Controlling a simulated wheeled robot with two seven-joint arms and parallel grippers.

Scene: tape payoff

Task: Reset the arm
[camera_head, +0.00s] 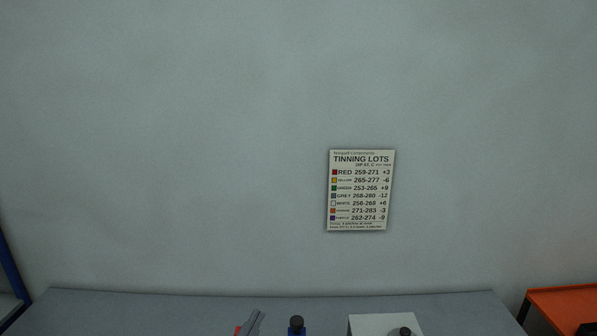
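At the bottom edge of the head view, a slim grey piece with a red part (250,324) slants up to the right. It may be the tip of my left gripper or a tool; too little shows to say, and no arm is visible. Whether anything is held cannot be seen. My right gripper is out of view. A blue item with a black knob (296,325) and a whitish box (366,324) with a dark round knob (404,331) are cut off by the bottom edge.
The grey table (150,310) shows only along its far edge. A pale wall stands behind it with a "TINNING LOTS" sign (360,190). An orange surface (565,303) is at the lower right. A blue upright (11,262) stands at the far left.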

